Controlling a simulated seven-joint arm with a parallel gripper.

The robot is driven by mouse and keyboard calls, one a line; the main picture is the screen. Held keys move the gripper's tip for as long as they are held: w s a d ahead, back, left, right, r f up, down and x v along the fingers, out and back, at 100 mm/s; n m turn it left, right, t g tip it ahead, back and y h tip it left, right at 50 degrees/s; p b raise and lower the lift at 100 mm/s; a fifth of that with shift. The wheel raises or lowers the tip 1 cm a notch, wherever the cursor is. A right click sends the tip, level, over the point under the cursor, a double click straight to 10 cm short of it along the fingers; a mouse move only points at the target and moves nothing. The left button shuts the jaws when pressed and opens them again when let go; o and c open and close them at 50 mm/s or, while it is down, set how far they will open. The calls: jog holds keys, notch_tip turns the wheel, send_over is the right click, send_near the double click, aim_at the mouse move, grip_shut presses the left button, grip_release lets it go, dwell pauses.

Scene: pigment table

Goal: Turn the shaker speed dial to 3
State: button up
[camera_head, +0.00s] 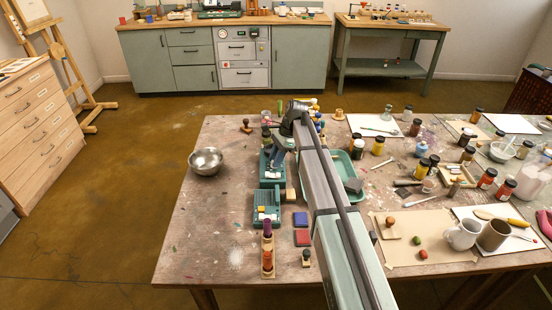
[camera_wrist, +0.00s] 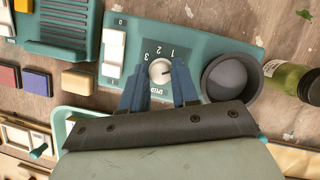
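The shaker (camera_wrist: 225,40) is a teal unit with a dark round cup holder (camera_wrist: 232,77) and a white rocker switch (camera_wrist: 113,52). Its speed dial (camera_wrist: 160,72) is a small white knob with a short dark mark pointing to the right in the wrist view. The numbers 1, 2 and 3 are printed beside the dial, upside down; the mark does not point at the 3. My gripper (camera_wrist: 158,76) has its two blue fingers apart, one on each side of the dial. I cannot tell whether they touch it. In the head view my arm partly hides the shaker (camera_head: 266,166).
Another teal device (camera_wrist: 62,30) and colored blocks (camera_wrist: 36,82) lie left of the shaker. A metal bowl (camera_head: 206,161) stands on the table's left side, with bare tabletop around it.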

grip_shut()
jog(key=shift+n, duration=0.3)
jog(key=n+g, duration=0.1)
jog(key=n, duration=0.1)
jog(key=n+h, duration=0.1)
jog(key=n, duration=0.1)
jog(key=shift+w+a+n+g, duration=0.2)
jog(key=shift+n+g, duration=0.1)
jog(key=shift+g, duration=0.1)
jog(key=n+h, duration=0.1)
jog(key=n, duration=0.2)
jog(key=n+g+h, duration=0.1)
jog(key=n, duration=0.1)
jog(key=shift+n, duration=0.4)
jog(key=shift+o, duration=2.2)
grip_release()
jog(key=shift+r, duration=0.1)
